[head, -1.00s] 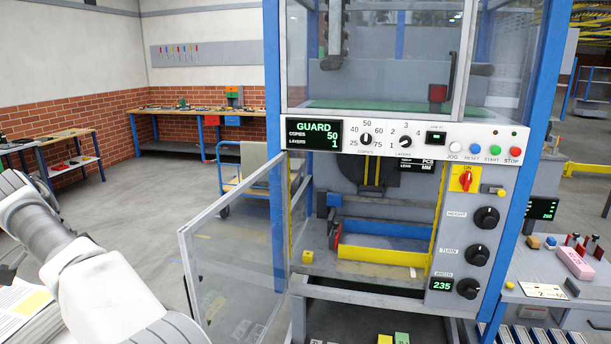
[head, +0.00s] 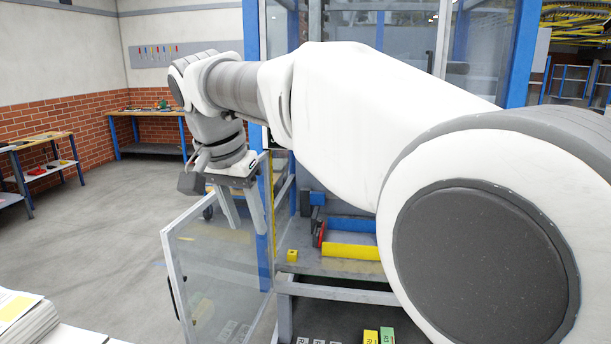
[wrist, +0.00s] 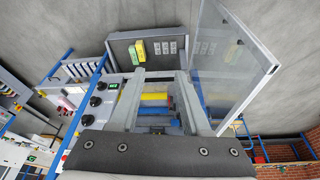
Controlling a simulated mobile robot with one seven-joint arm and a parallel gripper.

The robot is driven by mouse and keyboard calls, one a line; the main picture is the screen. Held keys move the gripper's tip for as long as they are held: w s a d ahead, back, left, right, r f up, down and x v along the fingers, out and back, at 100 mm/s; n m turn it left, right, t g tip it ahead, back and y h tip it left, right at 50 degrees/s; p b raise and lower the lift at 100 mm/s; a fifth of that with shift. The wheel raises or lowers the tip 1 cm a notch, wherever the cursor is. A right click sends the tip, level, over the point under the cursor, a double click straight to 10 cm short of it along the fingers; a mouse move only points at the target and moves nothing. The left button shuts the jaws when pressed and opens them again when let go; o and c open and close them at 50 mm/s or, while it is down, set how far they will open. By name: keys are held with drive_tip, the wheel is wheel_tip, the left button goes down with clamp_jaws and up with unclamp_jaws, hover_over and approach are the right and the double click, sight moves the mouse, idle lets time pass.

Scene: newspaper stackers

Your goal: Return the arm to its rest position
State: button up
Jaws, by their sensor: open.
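My arm reaches across the head view from the lower right to the upper left, in front of the stacker machine. My gripper (head: 244,222) hangs fingers down beside the top of the open clear guard door (head: 222,265). Whether it touches the door cannot be told. In the wrist view my gripper (wrist: 160,76) has its two fingers apart and nothing between them. The guard door (wrist: 232,65) swings out at the right there. My arm hides the control panel in the head view.
The machine's bay holds a yellow bar (head: 352,252) and a small yellow block (head: 292,255). A stack of newspapers (head: 25,320) is at the lower left. Workbenches (head: 150,113) stand along the far wall. The floor (head: 110,230) left of the door is clear.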

drive_tip(key=s+d+n, duration=0.1)
drive_tip(key=s+d, duration=0.4)
drive_tip(key=d, duration=0.5)
drive_tip(key=s+d+f+n+t+y, duration=0.1)
drive_tip(key=s+d+f+n+t, duration=0.1)
drive_tip(key=s+d+f, duration=0.8)
drive_tip(key=s+d+n, duration=0.1)
drive_tip(key=s+d, duration=0.2)
drive_tip(key=s, duration=0.1)
drive_tip(key=shift+s+d+f, duration=0.25)
drive_tip(key=shift+d+f, duration=0.15)
drive_tip(key=shift+d, duration=0.15)
